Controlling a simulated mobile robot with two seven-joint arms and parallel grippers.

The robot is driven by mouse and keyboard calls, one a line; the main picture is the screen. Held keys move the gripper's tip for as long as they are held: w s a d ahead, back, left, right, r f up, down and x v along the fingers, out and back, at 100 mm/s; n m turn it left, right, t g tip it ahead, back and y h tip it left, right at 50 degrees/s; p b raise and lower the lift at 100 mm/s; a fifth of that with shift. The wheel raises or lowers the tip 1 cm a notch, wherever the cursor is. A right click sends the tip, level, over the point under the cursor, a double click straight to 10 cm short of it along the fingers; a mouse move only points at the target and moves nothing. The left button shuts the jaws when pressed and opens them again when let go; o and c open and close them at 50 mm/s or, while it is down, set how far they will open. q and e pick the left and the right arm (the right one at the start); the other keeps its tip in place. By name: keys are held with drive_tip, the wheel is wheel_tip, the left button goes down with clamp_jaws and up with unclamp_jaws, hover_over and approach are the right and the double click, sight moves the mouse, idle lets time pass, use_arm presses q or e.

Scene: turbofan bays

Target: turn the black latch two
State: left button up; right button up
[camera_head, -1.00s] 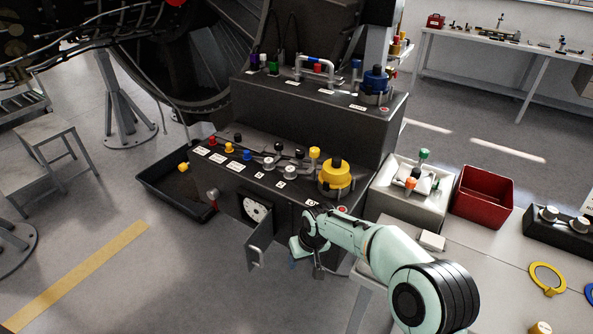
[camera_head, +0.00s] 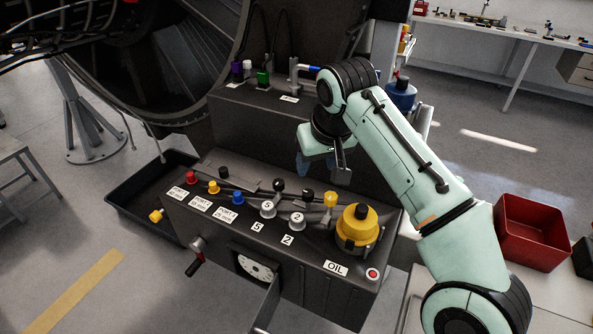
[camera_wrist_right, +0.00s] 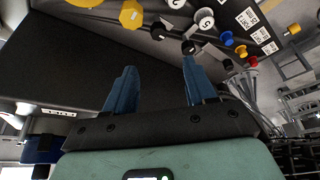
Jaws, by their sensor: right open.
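The white disc marked 2 (camera_head: 298,218) sits on the front console's sloping top, above a printed label 2 (camera_head: 287,240). A black knob (camera_head: 308,192) stands just behind it. The disc marked 5 (camera_head: 268,209) is to its left, with another black knob (camera_head: 278,185) behind. My right gripper (camera_head: 322,168) is open and empty, above and behind these knobs. In the right wrist view, the open blue fingers (camera_wrist_right: 158,66) point toward the console, and the knobs (camera_wrist_right: 158,30) lie beyond the fingertips, apart from them. My left gripper is out of view.
A yellow oil cap (camera_head: 358,227) stands right of the 2 disc, and a small yellow knob (camera_head: 330,199) is close to it. The raised rear console (camera_head: 245,132) rises behind. A red bin (camera_head: 530,232) stands at right; a black tray (camera_head: 130,205) lies at left.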

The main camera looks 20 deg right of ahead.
sight(308, 192)
drive_tip(key=b+x, duration=0.1)
drive_tip(key=x, duration=0.4)
drive_tip(key=b+x, duration=0.2)
drive_tip(key=x, duration=0.4)
drive_tip(key=shift+s+d+f, duration=0.1)
drive_tip(key=shift+s+f, duration=0.05)
drive_tip(key=shift+f, duration=0.15)
drive_tip(key=shift+w+f+b, duration=0.3)
drive_tip(key=shift+f+b, duration=0.05)
drive_tip(key=shift+f, duration=0.25)
clamp_jaws()
